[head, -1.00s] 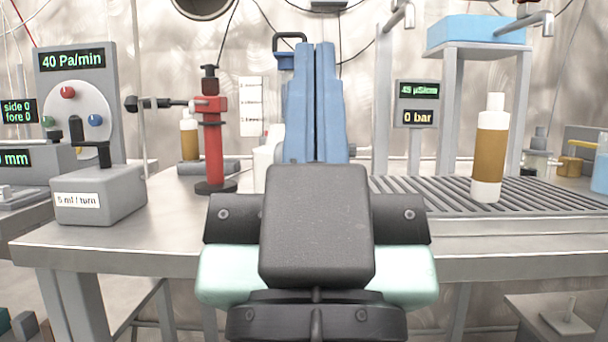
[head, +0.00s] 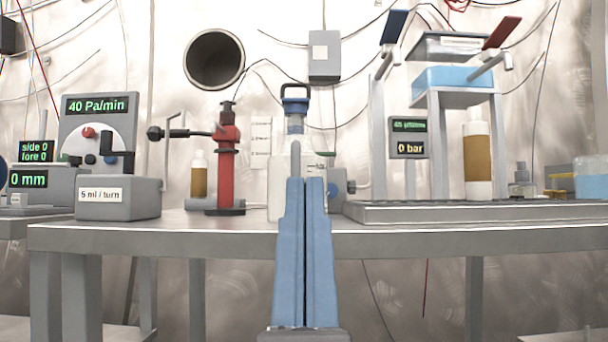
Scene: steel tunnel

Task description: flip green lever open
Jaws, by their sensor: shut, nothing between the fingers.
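My gripper (head: 305,182) has two long blue fingers, shut together with nothing between them. It points up and away from me at the middle of the picture, in front of the table's front edge and overlapping a white bottle (head: 283,190). I cannot make out a clear green lever. A small dark green piece (head: 325,153) shows beside the bottle, right of my fingertips. Blue (head: 395,25) and red (head: 501,32) levers sit on taps at upper right.
A red stand (head: 227,165) with a black side arm is left of the bottle. A grey box (head: 117,199) marked 5 ml / turn is further left. A slatted tray (head: 480,212) with a brown bottle (head: 478,155) is on the right. The table edge (head: 160,238) runs across.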

